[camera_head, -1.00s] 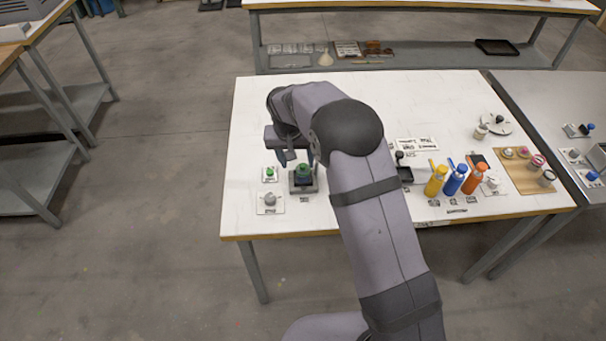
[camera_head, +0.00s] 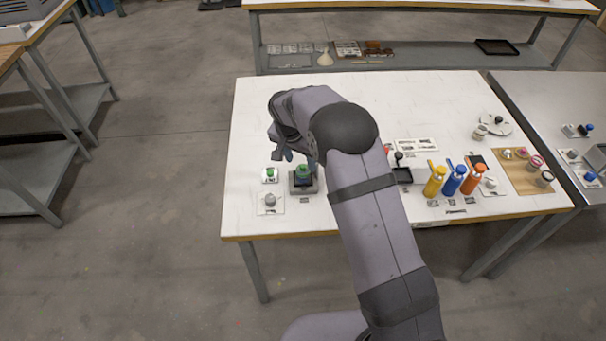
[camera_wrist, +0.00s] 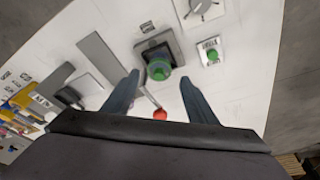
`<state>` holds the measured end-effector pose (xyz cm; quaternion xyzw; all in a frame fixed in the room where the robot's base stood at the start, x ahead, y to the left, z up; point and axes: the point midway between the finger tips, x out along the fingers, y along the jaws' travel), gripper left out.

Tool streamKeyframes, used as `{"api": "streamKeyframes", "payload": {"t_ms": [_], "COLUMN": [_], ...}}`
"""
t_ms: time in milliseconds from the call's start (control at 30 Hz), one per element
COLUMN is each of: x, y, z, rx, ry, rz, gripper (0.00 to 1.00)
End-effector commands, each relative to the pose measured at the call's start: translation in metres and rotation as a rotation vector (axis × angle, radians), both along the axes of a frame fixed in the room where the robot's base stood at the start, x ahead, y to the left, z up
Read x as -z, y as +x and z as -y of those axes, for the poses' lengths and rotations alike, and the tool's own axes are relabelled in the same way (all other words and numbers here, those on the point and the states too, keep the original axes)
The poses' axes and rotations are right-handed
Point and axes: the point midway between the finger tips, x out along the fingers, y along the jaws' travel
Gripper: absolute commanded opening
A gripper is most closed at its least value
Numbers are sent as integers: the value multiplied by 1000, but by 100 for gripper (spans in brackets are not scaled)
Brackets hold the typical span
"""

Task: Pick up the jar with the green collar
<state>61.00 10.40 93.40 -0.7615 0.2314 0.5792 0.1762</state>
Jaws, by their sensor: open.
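The jar with the green collar (camera_head: 303,172) stands on a dark square stand near the table's left front. In the wrist view the jar (camera_wrist: 157,71) shows from above, roughly in line with the gap between my fingertips. My gripper (camera_wrist: 160,80) is open and empty, with one finger on each side of that gap. In the head view my gripper (camera_head: 286,154) is just behind and left of the jar, partly hidden by my arm. I see no contact with the jar.
A small green-topped item (camera_head: 269,174) on a card and a grey knobbed item (camera_head: 269,200) sit left of the jar. A red round thing (camera_wrist: 160,114) shows between my fingers. Yellow (camera_head: 435,181), blue (camera_head: 454,179) and orange (camera_head: 474,178) bottles stand at right.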

Motion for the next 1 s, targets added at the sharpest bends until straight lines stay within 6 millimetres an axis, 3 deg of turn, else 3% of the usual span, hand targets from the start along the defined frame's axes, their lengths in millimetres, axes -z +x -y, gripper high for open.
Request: {"api": "streamKeyframes", "payload": {"t_ms": [233,600,967,1000], "x": [9,44,50,50], "y": [2,10,11,11], "z": [3,9,10,10], "rx": [1,0,-1,-1], "ry": [-1,-1,0,0], "rz": [-3,-2,0,0], "gripper": [52,52,52,43]}}
